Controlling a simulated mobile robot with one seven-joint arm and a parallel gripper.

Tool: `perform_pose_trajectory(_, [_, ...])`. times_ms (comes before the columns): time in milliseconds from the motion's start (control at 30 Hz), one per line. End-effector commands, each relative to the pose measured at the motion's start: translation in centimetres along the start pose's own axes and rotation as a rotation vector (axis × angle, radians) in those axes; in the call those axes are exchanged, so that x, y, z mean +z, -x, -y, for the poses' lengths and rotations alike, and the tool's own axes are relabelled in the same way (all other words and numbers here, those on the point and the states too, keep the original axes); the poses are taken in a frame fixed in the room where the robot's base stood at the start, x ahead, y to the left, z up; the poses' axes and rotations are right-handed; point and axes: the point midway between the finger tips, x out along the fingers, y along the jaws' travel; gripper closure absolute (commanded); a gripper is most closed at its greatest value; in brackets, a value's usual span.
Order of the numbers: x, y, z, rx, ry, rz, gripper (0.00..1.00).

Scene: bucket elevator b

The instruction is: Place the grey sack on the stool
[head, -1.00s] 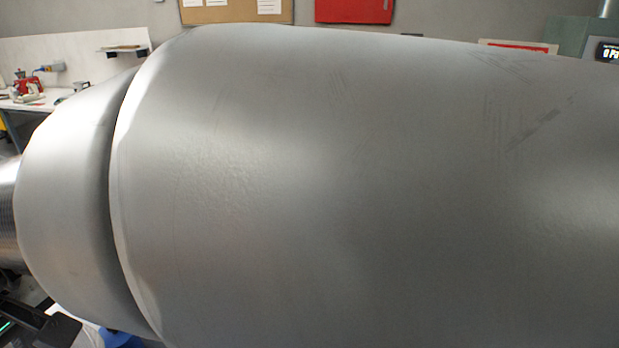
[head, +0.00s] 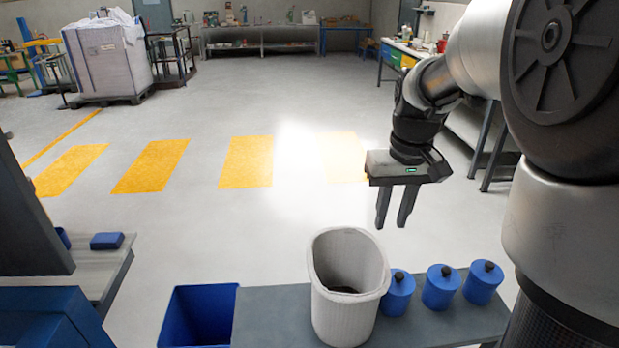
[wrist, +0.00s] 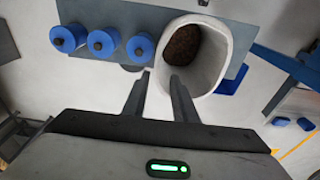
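A light grey open-topped sack (head: 345,317) with a rounded rim and dark contents stands upright on a dark grey bench top (head: 262,315) in the head view. The sack also shows at the top of the wrist view (wrist: 217,73). My gripper (head: 392,224) points down, above and beyond the sack in the head view. Its two fingers are apart with nothing between them. In the wrist view my gripper (wrist: 156,76) has one finger overlapping the sack's near rim in the picture; I cannot tell the gap. I cannot pick out a stool for certain.
Several blue lidded canisters (head: 440,287) stand right of the sack. A blue bin (head: 197,312) is left of the bench top. A blue block (head: 107,241) lies on a grey surface at left. A large bulk bag (head: 105,60) stands far left. The middle floor is clear.

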Motion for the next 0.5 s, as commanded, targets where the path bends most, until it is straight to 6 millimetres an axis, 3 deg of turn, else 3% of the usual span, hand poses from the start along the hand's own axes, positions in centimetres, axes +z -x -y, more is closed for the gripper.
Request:
perform_pose_trajectory(167, [0.0,-2.7,-0.1,0.001,0.002,0.01,0.74])
perform_pose_trajectory(500, [0.1,-9.9,-0.1,0.002,0.0,0.009,0.74])
